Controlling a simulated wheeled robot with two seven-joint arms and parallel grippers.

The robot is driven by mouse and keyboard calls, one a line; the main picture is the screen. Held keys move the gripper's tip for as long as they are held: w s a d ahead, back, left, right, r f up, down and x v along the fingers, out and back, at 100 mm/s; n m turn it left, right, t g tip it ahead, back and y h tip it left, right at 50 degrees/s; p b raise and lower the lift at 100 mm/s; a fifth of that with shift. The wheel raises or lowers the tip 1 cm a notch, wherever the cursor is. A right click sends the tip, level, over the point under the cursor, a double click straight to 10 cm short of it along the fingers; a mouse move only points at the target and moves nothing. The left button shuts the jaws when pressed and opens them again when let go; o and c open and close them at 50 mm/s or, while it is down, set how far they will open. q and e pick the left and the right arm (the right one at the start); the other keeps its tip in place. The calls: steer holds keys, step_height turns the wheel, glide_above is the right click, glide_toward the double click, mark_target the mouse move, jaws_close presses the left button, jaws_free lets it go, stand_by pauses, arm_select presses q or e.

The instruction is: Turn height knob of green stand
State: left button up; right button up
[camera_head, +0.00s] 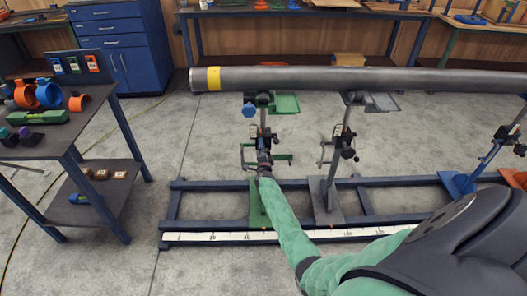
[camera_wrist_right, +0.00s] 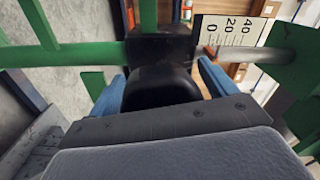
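The green stand is in the middle of the head view, with its green base (camera_head: 257,213) on the blue floor frame and its green top plate (camera_head: 286,103) just under the pipe (camera_head: 330,80). My right gripper (camera_head: 263,165) is at the stand's mid-height, at the end of my green-sleeved arm. In the right wrist view a black knob (camera_wrist_right: 160,88) sits between the two blue fingers of my right gripper (camera_wrist_right: 163,85). The fingers appear to touch it on both sides. Green bars of the stand (camera_wrist_right: 90,54) lie just beyond. My left gripper is not in view.
A white scale (camera_wrist_right: 235,32) on the stand reads 0, 20, 40. A grey stand (camera_head: 328,200) is close on the right, and a blue stand (camera_head: 458,185) farther right. A long ruler strip (camera_head: 225,238) runs along the frame. A side table (camera_head: 85,150) is at left.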

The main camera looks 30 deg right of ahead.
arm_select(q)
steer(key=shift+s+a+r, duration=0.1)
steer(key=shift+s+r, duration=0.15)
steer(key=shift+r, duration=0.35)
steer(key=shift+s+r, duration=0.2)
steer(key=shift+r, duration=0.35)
arm_select(e)
steer(key=v, duration=0.8)
steer(key=shift+w, duration=0.1)
